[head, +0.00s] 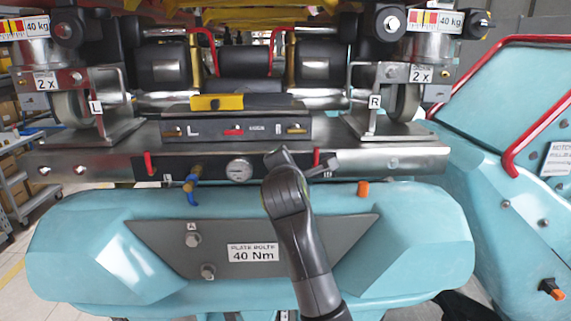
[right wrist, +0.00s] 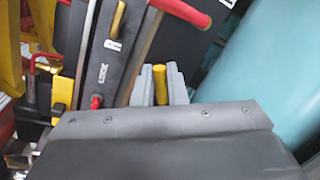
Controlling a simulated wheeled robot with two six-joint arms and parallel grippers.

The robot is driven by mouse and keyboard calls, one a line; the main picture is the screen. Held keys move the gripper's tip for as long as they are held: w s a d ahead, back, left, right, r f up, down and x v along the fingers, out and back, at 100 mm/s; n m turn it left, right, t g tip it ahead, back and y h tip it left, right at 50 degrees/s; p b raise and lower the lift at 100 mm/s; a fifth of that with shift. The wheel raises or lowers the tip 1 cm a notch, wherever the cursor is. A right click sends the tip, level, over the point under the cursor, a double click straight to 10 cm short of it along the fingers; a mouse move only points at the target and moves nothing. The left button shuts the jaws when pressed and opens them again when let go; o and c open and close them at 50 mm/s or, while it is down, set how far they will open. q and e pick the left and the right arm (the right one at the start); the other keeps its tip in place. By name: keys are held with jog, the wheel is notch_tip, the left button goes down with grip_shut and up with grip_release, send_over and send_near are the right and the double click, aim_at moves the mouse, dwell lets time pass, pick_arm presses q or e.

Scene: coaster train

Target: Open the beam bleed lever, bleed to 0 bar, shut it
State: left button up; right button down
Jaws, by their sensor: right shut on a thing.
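The steel beam (head: 90,165) runs across the head view with a dark panel on its front. A round pressure gauge (head: 239,169) sits in the panel; its needle is too small to read. My right gripper (head: 308,168) is at the panel's right part, and its arm comes up from below. In the right wrist view my right gripper (right wrist: 160,85) is shut on a yellow lever (right wrist: 160,80), which shows between its two grey fingers. In the head view the gripper hides this lever, so its angle cannot be told. My left gripper is not in view.
A red handle (head: 317,157) stands close to my right gripper, another (head: 149,163) at left. A brass and blue fitting (head: 191,187) hangs left of the gauge. Above is the L/R lock panel (head: 270,128). A teal car body (head: 80,240) lies below the beam.

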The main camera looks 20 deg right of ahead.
jog(key=shift+s+d+f+m+y, duration=0.15)
jog(key=shift+f+m+y, duration=0.2)
jog(key=shift+m, duration=0.55)
jog(key=shift+w+d+f+m+y, duration=0.15)
jog(key=shift+f+m+y, duration=0.15)
jog(key=shift+m, duration=0.6)
jog(key=shift+s, duration=0.1)
jog(key=c, duration=1.5)
grip_release()
jog(key=shift+f+b+v, duration=0.2)
jog(key=shift+b+v, duration=3.35)
jog(key=shift+v, duration=5.15)
